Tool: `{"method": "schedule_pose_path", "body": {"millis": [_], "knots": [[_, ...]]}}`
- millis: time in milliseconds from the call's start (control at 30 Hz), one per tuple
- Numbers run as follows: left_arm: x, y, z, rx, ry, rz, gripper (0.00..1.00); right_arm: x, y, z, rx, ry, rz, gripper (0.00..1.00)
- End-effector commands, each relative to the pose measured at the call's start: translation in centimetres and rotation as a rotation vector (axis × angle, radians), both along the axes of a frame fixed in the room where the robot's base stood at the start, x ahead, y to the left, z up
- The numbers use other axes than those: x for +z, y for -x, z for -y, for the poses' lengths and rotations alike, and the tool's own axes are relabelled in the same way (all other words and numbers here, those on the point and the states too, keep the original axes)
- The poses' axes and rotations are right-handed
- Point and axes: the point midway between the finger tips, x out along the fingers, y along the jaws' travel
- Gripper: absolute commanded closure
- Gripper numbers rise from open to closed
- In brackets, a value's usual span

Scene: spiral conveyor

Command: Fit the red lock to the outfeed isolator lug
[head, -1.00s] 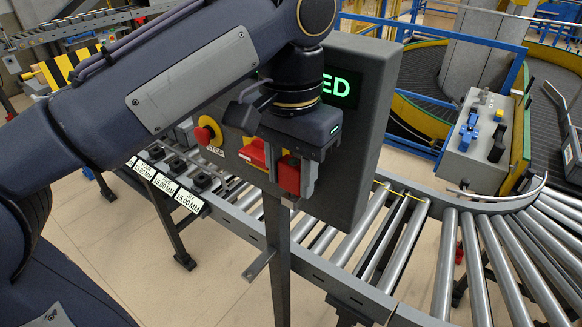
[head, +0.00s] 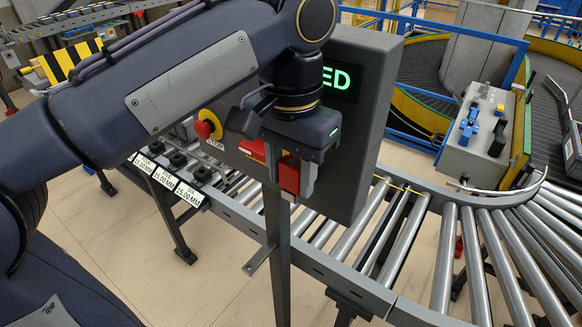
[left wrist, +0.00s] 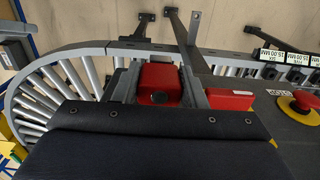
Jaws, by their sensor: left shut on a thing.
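My left gripper (head: 293,174) is shut on the red lock (head: 289,175), a small red block between its fingers in front of the grey control box (head: 370,110). In the left wrist view the lock (left wrist: 158,82) sits between the fingers with a dark round spot on its face. The red isolator part (head: 252,149) on the box face is beside the gripper, partly hidden by it; it also shows in the left wrist view (left wrist: 229,99), apart from the lock. I cannot make out the lug itself. My right gripper is not in view.
A red emergency stop button (head: 203,129) on a yellow ring sits left of the isolator. A roller conveyor (head: 400,235) runs below and behind the box, curving right. A grey post (head: 277,255) stands under the box. Another control box (head: 480,130) stands at the right.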

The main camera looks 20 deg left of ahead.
Motion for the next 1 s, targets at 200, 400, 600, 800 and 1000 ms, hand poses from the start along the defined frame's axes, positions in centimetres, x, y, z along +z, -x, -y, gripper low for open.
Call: {"method": "schedule_pose_path", "body": {"millis": [200, 400, 600, 800, 1000], "knots": [[-0.3, 0.0, 0.0, 0.0, 0.0, -0.001, 0.5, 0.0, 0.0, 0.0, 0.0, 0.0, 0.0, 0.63], [-0.3, 0.0, 0.0, 0.0, 0.0, -0.001, 0.37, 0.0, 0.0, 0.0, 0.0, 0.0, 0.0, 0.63], [-0.1, 0.0, 0.0, 0.0, 0.0, 0.0, 0.37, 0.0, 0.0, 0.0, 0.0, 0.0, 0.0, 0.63], [2.5, -0.1, 0.1, -0.001, 0.003, 0.002, 0.37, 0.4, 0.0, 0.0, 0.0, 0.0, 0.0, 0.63], [6.4, 0.0, 0.1, -0.001, 0.0, 0.0, 0.37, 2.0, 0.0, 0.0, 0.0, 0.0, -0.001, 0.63]]}}
